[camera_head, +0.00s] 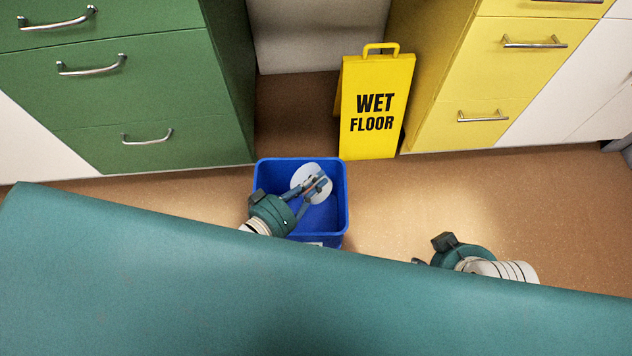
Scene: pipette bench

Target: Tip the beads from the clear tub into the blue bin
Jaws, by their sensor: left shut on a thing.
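The blue bin (340,215) stands upright on the floor beyond the far edge of the teal table. My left gripper (318,184) is over the bin's opening, its fingers shut on the clear tub (303,176). The tub shows as a pale, whitish round shape above the inside of the bin. I cannot make out any beads, in the tub or in the bin, and cannot tell how far the tub is tilted. My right gripper (458,250) is beyond the table edge, right of the bin; its fingers are mostly hidden behind the table.
The teal table (250,290) fills the foreground and looks bare. A yellow wet floor sign (375,105) stands behind the bin. Green drawers (130,95) are at the left and yellow drawers (490,80) at the right. Open floor (560,200) lies to the right.

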